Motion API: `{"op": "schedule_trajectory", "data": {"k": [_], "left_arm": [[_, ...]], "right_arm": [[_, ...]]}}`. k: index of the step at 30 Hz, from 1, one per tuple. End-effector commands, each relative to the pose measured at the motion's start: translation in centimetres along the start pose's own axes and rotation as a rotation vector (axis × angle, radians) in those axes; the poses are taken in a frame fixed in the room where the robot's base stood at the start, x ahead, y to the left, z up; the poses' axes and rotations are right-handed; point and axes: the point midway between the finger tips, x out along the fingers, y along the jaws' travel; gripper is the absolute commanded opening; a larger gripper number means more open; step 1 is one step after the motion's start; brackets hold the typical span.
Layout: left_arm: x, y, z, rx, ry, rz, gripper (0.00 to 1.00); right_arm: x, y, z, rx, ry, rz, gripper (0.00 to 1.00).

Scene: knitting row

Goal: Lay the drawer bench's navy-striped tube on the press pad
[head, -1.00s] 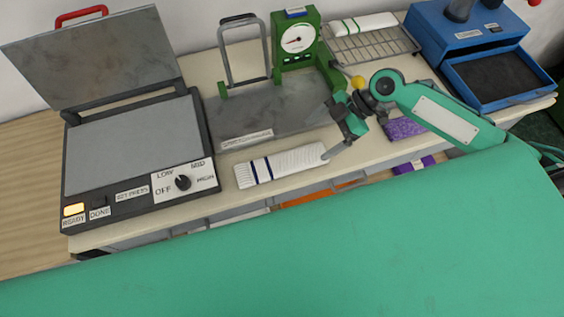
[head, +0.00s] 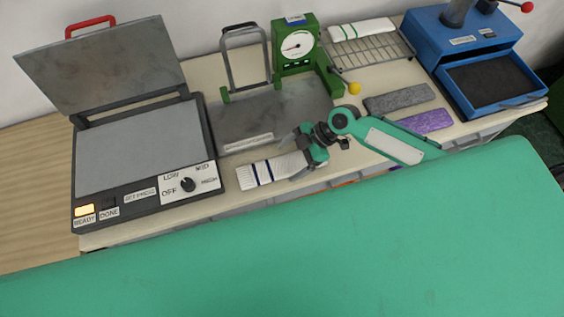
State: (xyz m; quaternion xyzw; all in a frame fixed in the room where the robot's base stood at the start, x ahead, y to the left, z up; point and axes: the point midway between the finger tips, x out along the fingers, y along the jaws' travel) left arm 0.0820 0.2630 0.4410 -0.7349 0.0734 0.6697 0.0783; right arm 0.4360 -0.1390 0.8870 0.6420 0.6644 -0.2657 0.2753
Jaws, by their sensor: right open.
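The navy-striped tube (head: 256,174), white and flat with navy bands near its left end, lies on the bench top just right of the press. My right gripper (head: 298,172) is open at the tube's right end and hides part of it; I cannot tell whether the fingers touch it. The press pad (head: 140,147) is a bare grey plate on the dark press at left. The press lid (head: 105,65) with its red handle stands raised behind the pad. My left gripper is not in view.
A green gauge stand (head: 297,45) with a grey plate (head: 290,105) is behind the tube. A wire rack (head: 370,50) bears a green-striped white tube (head: 360,29).

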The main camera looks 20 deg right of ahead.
Motion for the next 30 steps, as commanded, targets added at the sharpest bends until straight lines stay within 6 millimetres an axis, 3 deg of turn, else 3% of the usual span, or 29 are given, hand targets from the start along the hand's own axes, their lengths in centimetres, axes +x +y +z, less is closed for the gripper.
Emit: {"op": "schedule_trajectory", "data": {"k": [6, 13, 14, 21, 30], "left_arm": [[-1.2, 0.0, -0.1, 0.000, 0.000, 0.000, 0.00], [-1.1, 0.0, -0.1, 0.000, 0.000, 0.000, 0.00], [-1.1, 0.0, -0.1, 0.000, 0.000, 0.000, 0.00], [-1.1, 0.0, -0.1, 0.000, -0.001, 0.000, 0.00], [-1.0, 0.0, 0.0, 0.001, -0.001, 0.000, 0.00]], "right_arm": [[2.1, 0.0, -0.1, 0.001, 0.000, 0.000, 0.89], [2.3, 0.0, 0.0, 0.000, -0.001, 0.000, 0.89], [2.3, 0.0, 0.0, 0.000, -0.001, 0.000, 0.87], [2.3, 0.0, 0.0, 0.000, -0.001, 0.000, 0.42], [2.2, 0.0, -0.1, 0.000, -0.001, 0.000, 0.41]]}}
